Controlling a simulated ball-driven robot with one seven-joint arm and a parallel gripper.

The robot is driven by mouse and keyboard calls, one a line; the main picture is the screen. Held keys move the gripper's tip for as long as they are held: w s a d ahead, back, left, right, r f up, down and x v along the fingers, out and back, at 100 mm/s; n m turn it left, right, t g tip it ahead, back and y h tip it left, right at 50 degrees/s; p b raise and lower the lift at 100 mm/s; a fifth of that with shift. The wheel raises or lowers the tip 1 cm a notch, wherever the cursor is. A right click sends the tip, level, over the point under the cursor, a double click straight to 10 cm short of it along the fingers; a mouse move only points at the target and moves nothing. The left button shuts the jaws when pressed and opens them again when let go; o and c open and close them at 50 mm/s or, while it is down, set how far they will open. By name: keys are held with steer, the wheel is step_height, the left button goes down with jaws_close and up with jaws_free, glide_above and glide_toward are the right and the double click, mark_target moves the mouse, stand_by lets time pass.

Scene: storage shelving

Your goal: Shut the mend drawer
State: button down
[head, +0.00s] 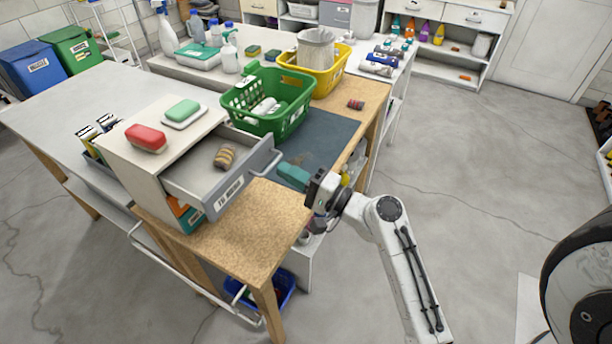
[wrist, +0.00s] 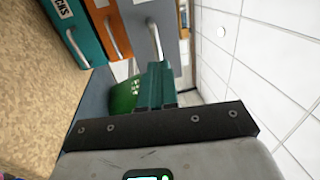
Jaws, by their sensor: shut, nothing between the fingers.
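The mend drawer (head: 213,180) is the grey top drawer of a small cabinet (head: 125,160) on the wooden worktop. It is pulled well out, with a label on its front and a bar handle (head: 268,165). A brown striped roll (head: 225,157) lies inside it. My gripper (head: 284,169) has teal fingers, shut and empty, just to the right of the drawer front near the handle. In the wrist view the shut fingers (wrist: 155,75) point toward the grey drawer front (wrist: 138,25) and its handle (wrist: 154,40). I cannot tell whether they touch.
Below it are an orange drawer (wrist: 110,35) and a teal drawer (wrist: 75,30). A red soap bar (head: 146,138) and a green one (head: 182,111) sit on the cabinet. A green basket (head: 268,120) stands close behind the drawer. The worktop in front (head: 240,235) is clear.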

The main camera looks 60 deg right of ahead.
mark_target(232, 149)
steer(key=shift+w, duration=0.35)
steer(key=shift+w, duration=0.1)
steer(key=w, duration=0.4)
steer(key=w+b, duration=0.1)
steer(key=w, duration=0.7)
steer(key=shift+w+a, duration=0.25)
steer(key=shift+w, duration=0.45)
steer(key=shift+a+r, duration=0.1)
steer(key=shift+r, duration=0.15)
